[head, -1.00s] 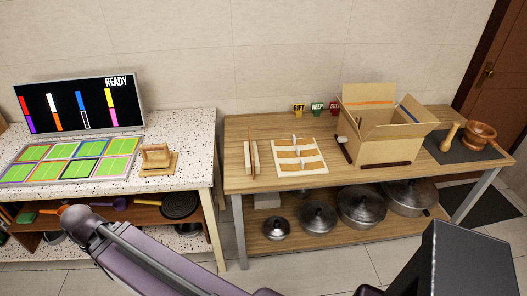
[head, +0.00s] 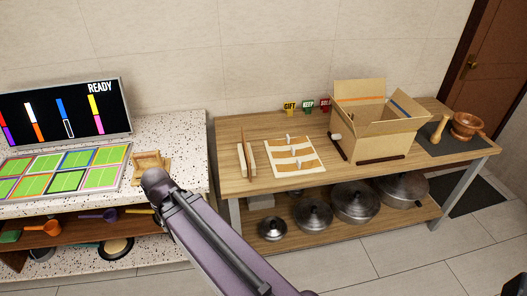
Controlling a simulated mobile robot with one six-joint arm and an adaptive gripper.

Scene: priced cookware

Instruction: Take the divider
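No thing in view is clearly marked as the divider. Narrow upright wooden slats (head: 252,160) stand side by side at the left of the wooden table; they may be dividers. Next to them lies a flat white-and-brown panel (head: 291,158) with wavy bands and small pale knobs. An open cardboard box (head: 375,140) stands to the right, flaps up, with orange and blue strips at its inner edges; its floor is hidden. My arm crosses the lower middle of the head view, but my gripper is not in view.
The wooden table (head: 232,180) has lidded pots (head: 354,200) on its lower shelf. GIFT (head: 290,108), KEEP (head: 308,106) and red (head: 326,104) signs stand at the back. A mortar (head: 467,125) is at right. A speckled counter (head: 185,132) holds a READY screen (head: 66,112) and green tiles.

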